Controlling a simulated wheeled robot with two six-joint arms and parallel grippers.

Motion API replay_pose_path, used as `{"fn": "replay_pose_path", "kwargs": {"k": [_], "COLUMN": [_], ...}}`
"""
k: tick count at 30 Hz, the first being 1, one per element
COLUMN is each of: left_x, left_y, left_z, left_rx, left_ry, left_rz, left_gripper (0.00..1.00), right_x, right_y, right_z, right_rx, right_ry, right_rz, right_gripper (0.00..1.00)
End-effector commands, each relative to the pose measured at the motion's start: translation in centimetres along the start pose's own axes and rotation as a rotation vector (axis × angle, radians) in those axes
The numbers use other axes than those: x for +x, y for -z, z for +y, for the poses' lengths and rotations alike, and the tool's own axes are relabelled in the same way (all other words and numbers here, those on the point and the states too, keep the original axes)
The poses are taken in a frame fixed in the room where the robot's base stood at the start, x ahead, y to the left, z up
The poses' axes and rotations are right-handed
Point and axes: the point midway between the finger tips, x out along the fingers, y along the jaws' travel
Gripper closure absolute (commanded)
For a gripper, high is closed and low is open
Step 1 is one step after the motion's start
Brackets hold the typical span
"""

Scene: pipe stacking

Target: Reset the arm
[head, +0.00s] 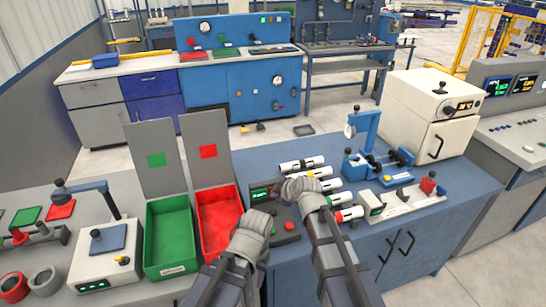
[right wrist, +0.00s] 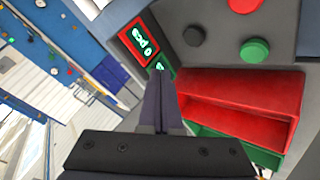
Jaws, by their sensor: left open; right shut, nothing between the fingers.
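My left gripper (head: 257,222) is the lower one, over the front of the bench beside the red bin (head: 222,238). Its jaws are open and I see nothing held. My right gripper (head: 298,190) is above and right of it, over the control box (head: 262,194) with a display and buttons. In the right wrist view its fingers (right wrist: 163,78) are shut together with nothing between them. Several short pipes, such as a white and black one (head: 302,163), lie on the blue bench right of the grippers, partly hidden by my right arm.
A green bin (head: 168,240) stands left of the red bin. A blue clamp fixture (head: 375,158) and a grey rail fixture (head: 405,200) stand right of the pipes. A cream machine (head: 428,110) is at the back right. Clear blue bench top (head: 262,160) lies behind the control box.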

Motion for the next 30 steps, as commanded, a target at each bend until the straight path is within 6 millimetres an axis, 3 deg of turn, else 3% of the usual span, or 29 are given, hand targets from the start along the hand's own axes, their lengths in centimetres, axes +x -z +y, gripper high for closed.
{"fn": "replay_pose_path", "kwargs": {"k": [2,5,8,12,18,24,30], "left_x": [0.0,-0.1,-0.1,-0.3,-0.4,-0.4,-0.4], "left_y": [0.0,0.0,0.0,0.0,0.0,0.0,0.0], "left_z": [0.0,0.0,0.0,0.0,0.0,0.0,0.0], "left_rx": [0.0,0.0,0.0,0.0,0.0,0.0,0.0], "left_ry": [0.0,0.0,0.0,0.0,0.0,0.0,0.0], "left_rz": [0.0,0.0,0.0,0.0,0.0,0.0,0.0], "left_gripper": [0.5,0.5,0.5,0.5,0.5,0.5,0.5], "right_x": [-0.1,-0.6,-1.9,-5.2,-10.3,-13.4,-13.8], "right_y": [0.0,-0.4,-1.4,-4.0,-7.6,-9.4,-9.6], "right_z": [-0.3,-2.3,-6.4,-12.8,-18.8,-21.1,-21.4], "right_rx": [0.006,0.06,0.187,0.421,0.705,0.849,0.875], "right_ry": [0.006,0.055,0.149,0.258,0.261,0.203,0.187], "right_rz": [-0.003,-0.037,-0.129,-0.352,-0.683,-0.864,-0.894], "right_gripper": [1.0,1.0,1.0,1.0,1.0,1.0,1.0]}}
